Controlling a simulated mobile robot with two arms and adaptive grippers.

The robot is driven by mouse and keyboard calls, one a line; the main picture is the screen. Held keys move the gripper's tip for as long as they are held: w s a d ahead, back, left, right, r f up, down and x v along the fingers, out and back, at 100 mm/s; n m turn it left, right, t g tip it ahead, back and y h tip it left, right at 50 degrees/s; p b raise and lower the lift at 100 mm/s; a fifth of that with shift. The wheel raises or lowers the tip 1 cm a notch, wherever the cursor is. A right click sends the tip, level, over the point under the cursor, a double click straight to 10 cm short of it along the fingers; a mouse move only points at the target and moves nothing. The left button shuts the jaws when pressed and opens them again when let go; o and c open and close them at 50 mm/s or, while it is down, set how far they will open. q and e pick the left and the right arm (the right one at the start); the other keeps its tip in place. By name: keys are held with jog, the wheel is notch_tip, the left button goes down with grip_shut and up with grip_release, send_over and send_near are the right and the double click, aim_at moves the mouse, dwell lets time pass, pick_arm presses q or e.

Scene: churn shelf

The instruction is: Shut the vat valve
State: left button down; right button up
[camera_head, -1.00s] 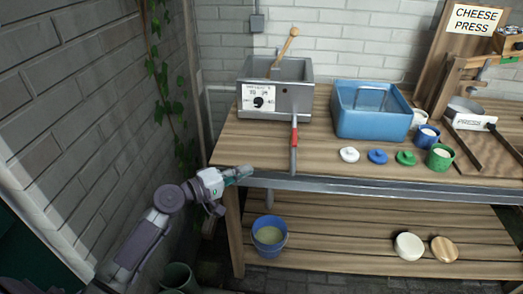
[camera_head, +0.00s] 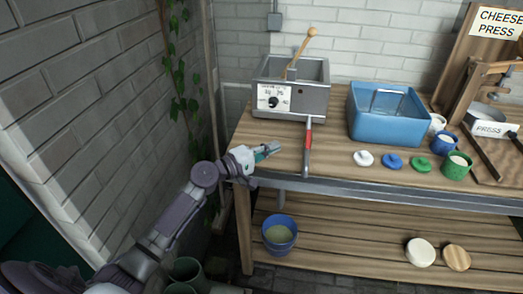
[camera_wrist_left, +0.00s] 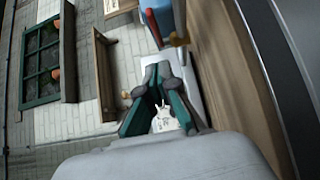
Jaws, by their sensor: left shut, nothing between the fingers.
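The grey metal vat (camera_head: 313,103) stands at the back left of the wooden table, with a dial on its front and a wooden-handled stick in it. The valve lever (camera_head: 309,137), with a red section and grey ends, runs from the vat's front towards the table's front edge. A red piece, likely this lever (camera_wrist_left: 153,27), shows in the left wrist view. My left gripper (camera_head: 273,149) is shut and empty, left of the lever and apart from it. Its teal fingers (camera_wrist_left: 160,100) also show in the left wrist view. My right gripper is not in view.
A blue basin (camera_head: 390,128) stands right of the vat. Several coloured lids, including a white one (camera_head: 363,158), and cups lie to the right. A blue bucket (camera_head: 279,235) stands on the lower shelf. A brick wall and vine close off the left.

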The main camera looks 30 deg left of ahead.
aim_at(308, 140)
pick_arm(q)
jog(key=x, duration=0.4)
jog(key=shift+r, duration=0.1)
jog(key=shift+w+d+p, duration=0.2)
jog(key=shift+d+p, duration=0.55)
jog(key=shift+d, duration=0.5)
jog(key=shift+w+d, duration=0.15)
jog(key=shift+d, duration=0.5)
